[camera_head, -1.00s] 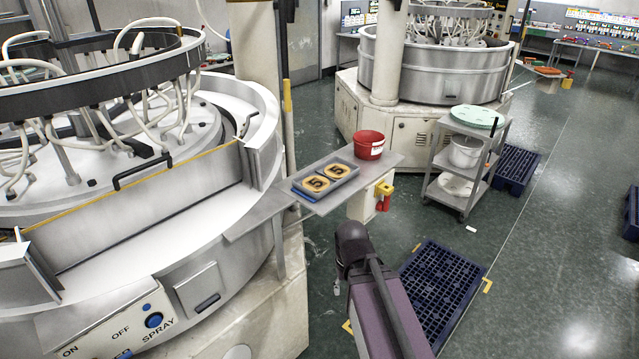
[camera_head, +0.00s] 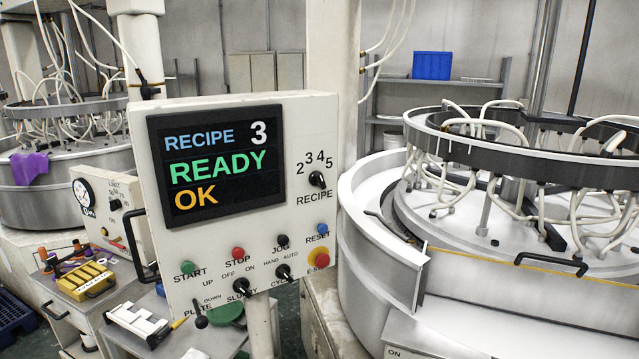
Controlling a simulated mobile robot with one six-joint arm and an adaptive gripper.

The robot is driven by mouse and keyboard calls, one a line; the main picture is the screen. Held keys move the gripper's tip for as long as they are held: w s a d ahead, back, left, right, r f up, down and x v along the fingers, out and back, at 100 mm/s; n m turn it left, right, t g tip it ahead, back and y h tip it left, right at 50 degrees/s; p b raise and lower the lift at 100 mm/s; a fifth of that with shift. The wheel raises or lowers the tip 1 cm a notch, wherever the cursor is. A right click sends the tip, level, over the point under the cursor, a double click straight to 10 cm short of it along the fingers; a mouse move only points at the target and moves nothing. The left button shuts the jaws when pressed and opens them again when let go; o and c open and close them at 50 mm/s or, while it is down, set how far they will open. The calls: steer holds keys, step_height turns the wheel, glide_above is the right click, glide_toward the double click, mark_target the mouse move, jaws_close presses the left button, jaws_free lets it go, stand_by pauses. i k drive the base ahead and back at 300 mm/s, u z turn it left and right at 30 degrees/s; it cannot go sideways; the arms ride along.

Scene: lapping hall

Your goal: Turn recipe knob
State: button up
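The recipe knob (camera_head: 317,180) is a small black rotary knob at the right of a white control panel (camera_head: 325,118), with the numbers 2, 3, 4 and 5 in an arc above it and the word RECIPE below. Its exact pointing direction is too small to tell. The panel's dark screen (camera_head: 215,163) reads "RECIPE 3", "READY" and "OK". My gripper is not in view, so its distance from the knob does not show.
Below the knob are a blue RESET button (camera_head: 323,229) and a red emergency stop (camera_head: 321,258). Several buttons and switches line the panel's lower part. A large round lapping machine (camera_head: 390,300) stands close on the right. A cluttered bench (camera_head: 165,335) is at lower left.

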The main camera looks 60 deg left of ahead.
mark_target(317, 178)
steer(key=z, duration=1.35)
steer(key=k, duration=0.1)
steer(key=u, duration=3.35)
steer(key=k, duration=0.4)
steer(key=u, duration=0.15)
steer(key=i, duration=0.5)
steer(key=u, duration=0.05)
